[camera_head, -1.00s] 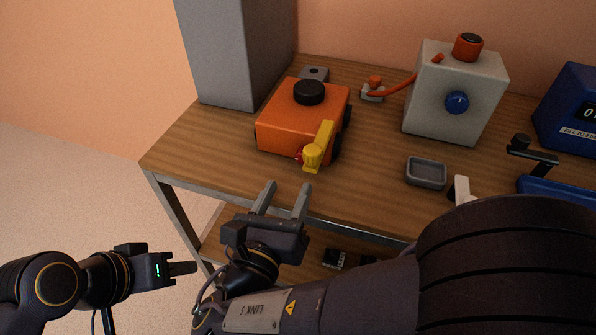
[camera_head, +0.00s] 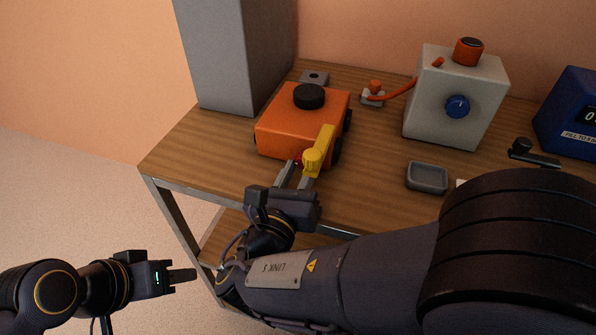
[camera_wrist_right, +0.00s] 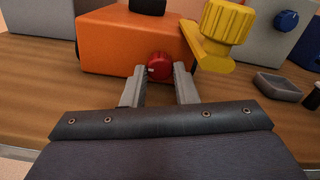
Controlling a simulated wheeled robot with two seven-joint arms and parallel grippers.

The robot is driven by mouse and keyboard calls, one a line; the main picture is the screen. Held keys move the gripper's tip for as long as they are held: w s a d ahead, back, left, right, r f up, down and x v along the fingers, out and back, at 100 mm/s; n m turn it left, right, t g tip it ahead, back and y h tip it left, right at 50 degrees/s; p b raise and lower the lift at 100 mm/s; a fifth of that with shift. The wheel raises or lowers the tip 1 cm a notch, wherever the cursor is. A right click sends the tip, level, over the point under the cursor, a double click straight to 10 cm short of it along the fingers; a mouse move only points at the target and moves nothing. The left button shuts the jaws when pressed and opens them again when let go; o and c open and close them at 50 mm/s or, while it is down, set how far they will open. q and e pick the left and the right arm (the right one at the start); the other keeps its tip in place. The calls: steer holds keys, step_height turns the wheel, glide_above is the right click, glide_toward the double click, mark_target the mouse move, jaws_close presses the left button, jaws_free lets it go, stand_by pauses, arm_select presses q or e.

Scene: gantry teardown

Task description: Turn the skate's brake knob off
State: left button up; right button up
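The orange skate (camera_head: 290,125) stands on the wooden bench, with a black round cap on top and a yellow handle (camera_head: 320,150) at its front right corner. Its red brake knob (camera_wrist_right: 159,67) shows on the front face in the right wrist view; in the head view it is mostly hidden. My right gripper (camera_head: 296,173) is in front of the skate, its fingers spread. In the wrist view the two fingertips lie either side of the red knob; I cannot tell whether they touch it. My left gripper (camera_head: 182,275) hangs apart, left of the bench, seen edge-on.
The yellow handle sits close to the right finger. A grey tray (camera_head: 427,178) and a white box with a blue dial (camera_head: 457,106) stand to the right. A grey block (camera_head: 235,50) rises behind left. The bench's front left area is bare.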

steer(key=shift+c, duration=1.1)
steer(key=shift+m, duration=0.3)
steer(key=m+b, duration=0.1)
steer(key=m, duration=0.1)
steer(key=shift+f+m+b, duration=0.15)
steer(key=shift+m+b, duration=0.15)
steer(key=shift+b, duration=0.1)
steer(key=m+b, duration=0.4)
steer(key=m, duration=0.1)
steer(key=shift+f, duration=0.1)
steer(key=m+b, duration=0.6)
steer(key=shift+a+m, duration=0.1)
steer(key=shift+m, duration=0.2)
steer(key=shift+r+m+b, duration=0.2)
steer(key=shift+m+b, duration=1.35)
steer(key=shift+m, duration=0.05)
